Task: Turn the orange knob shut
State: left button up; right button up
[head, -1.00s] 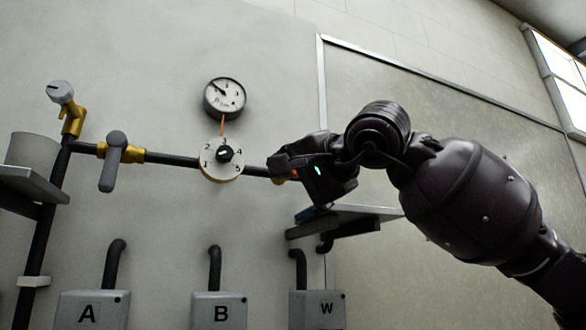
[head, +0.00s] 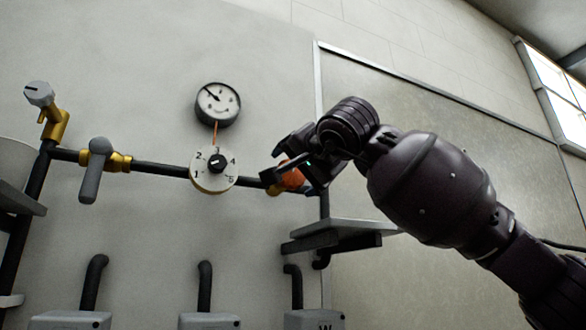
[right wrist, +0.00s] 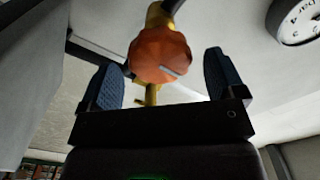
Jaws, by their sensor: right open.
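The orange knob (head: 291,178) sits at the right end of the dark pipe, on a brass fitting, partly hidden behind my right gripper (head: 287,162). In the right wrist view the knob (right wrist: 160,55) is round and ridged with a pale line on its face. It lies between the two blue-padded fingers of my right gripper (right wrist: 165,80), slightly beyond their tips, with a gap on both sides. My right gripper is open and empty. My left gripper is not in view.
On the same pipe are a numbered dial (head: 214,170) and a grey lever valve (head: 97,170). A gauge (head: 218,103) hangs above. A grey-capped brass valve (head: 42,100) is at left. A shelf (head: 340,229) juts out below my gripper.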

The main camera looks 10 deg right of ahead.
jog(key=shift+w+a, duration=0.25)
jog(key=shift+w, duration=0.9)
jog(key=shift+c, duration=0.3)
jog(key=c, duration=0.9)
jog(key=shift+o, duration=0.2)
